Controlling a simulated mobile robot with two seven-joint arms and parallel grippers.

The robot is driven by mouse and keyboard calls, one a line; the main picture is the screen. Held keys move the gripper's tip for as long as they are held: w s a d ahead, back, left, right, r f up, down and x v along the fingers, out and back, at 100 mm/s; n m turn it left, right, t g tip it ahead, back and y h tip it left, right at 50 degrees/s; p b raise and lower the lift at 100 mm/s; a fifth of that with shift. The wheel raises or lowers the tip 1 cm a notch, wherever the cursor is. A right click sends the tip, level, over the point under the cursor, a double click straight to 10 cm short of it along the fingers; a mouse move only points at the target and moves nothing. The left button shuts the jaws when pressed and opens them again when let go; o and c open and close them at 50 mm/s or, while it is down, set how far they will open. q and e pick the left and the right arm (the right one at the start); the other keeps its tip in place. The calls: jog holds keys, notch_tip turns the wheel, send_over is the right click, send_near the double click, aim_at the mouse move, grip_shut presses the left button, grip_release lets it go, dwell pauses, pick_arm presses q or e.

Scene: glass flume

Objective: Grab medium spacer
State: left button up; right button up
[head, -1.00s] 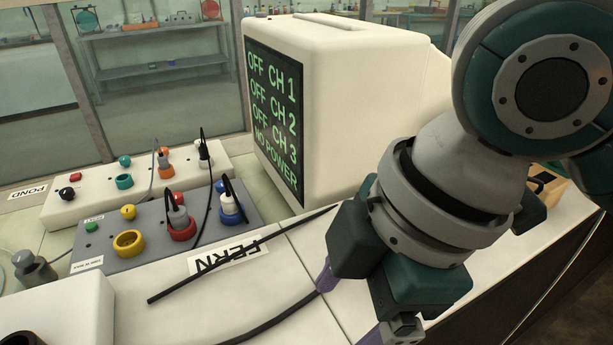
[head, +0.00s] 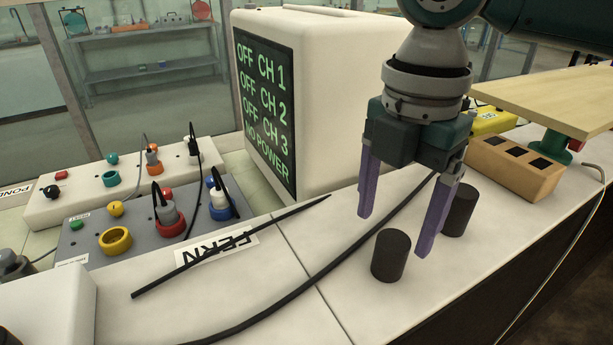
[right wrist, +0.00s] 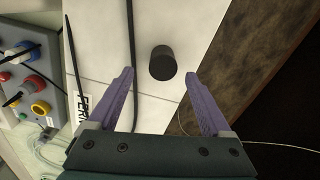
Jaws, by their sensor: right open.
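Two dark cylindrical spacers stand upright on the white counter in the head view. The nearer spacer (head: 389,256) is just below my right gripper (head: 393,234), and the farther spacer (head: 460,211) is behind the right-hand finger. I cannot tell which one is the medium spacer. My right gripper is open, its purple fingers pointing down, with nothing held. In the right wrist view, one spacer (right wrist: 162,63) shows between and slightly beyond the fingertips (right wrist: 160,73); which one it is cannot be told. My left gripper is not in view.
A black cable (head: 330,268) runs along the counter beside the spacers. A thin black rod (head: 230,246) lies over the FERN label. The monitor (head: 267,110) stands behind, and a wooden block with dark slots (head: 513,167) is at right. The counter's front edge is close by.

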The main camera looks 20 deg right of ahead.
aim_at(393, 241)
jog(key=f, duration=0.4)
jog(key=shift+s+d+f, duration=0.1)
jog(key=shift+s+f, duration=0.05)
jog(key=shift+s, duration=0.05)
grip_shut()
dwell(0.4)
